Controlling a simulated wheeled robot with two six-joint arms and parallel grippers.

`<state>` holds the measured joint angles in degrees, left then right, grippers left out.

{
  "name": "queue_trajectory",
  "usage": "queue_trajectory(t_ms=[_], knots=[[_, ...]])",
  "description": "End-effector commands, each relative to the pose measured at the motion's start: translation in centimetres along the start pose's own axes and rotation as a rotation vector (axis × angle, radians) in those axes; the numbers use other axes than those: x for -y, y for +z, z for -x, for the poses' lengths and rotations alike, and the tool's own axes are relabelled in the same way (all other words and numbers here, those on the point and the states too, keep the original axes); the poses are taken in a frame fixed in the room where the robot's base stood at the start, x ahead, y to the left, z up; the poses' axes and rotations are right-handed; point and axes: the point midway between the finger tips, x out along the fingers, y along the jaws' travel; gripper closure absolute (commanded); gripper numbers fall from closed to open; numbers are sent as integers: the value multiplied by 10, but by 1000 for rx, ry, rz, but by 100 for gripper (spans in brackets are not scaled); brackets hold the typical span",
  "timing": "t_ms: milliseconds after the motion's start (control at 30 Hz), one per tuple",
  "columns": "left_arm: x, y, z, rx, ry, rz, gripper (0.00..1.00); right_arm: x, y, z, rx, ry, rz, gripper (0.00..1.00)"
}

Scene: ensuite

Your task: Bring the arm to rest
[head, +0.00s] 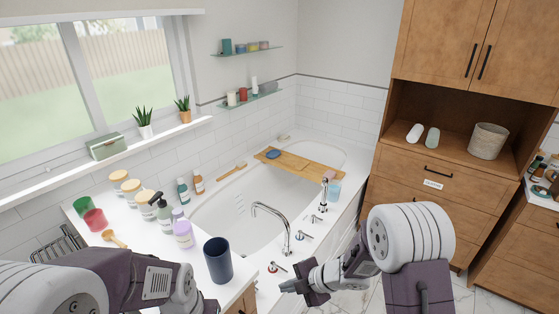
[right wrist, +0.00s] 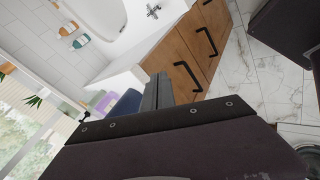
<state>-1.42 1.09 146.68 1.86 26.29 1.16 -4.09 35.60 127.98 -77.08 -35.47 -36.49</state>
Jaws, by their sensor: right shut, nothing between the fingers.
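My right gripper (head: 291,287) is in the lower middle of the head view, in front of the bath surround and near the red-marked tap handle. Its jaws are shut and empty. In the right wrist view the shut fingers (right wrist: 157,92) point towards the wooden cabinet front (right wrist: 185,55). My left arm comes in at the lower left of the head view over the counter's near edge. Its gripper cannot be made out there.
A dark blue cup (head: 218,260) stands on the white counter, left of my right gripper. Marble floor (right wrist: 265,85) is open beside the cabinet.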

Motion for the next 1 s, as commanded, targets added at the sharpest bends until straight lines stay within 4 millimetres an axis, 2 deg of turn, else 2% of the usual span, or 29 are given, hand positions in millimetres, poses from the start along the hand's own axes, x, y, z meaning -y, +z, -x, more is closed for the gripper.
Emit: queue_trajectory(t_ms=[33, 67, 100, 133, 167, 200, 267, 300, 400, 500, 600, 1000], knots=[[0, 0, 0, 0, 0, 0, 64, -32, 18, 34, 125, 92, -89, 100], [0, 0, 0, 0, 0, 0, 64, -42, 32, 55, 213, 139, -190, 100], [0, 0, 0, 0, 0, 0, 64, -47, 50, 85, 329, 197, -363, 100], [0, 0, 0, 0, 0, 0, 64, -43, 62, 107, 405, 235, -509, 100], [0, 0, 0, 0, 0, 0, 64, -33, 70, 125, 472, 263, -665, 100], [0, 0, 0, 0, 0, 0, 64, -14, 76, 146, 543, 290, -877, 100], [0, 0, 0, 0, 0, 0, 64, 23, 73, 166, 622, 298, -1196, 100], [0, 0, 0, 0, 0, 0, 64, 50, 64, 172, 660, 283, -1396, 100], [0, 0, 0, 0, 0, 0, 64, 102, 36, 172, 733, 193, -1768, 100], [0, 0, 0, 0, 0, 0, 64, 127, 15, 172, 780, 125, -1979, 100], [0, 0, 0, 0, 0, 0, 64, 134, 9, 173, 807, 108, -2046, 100], [0, 0, 0, 0, 0, 0, 64, 134, 9, 173, 806, 112, -2048, 100]])
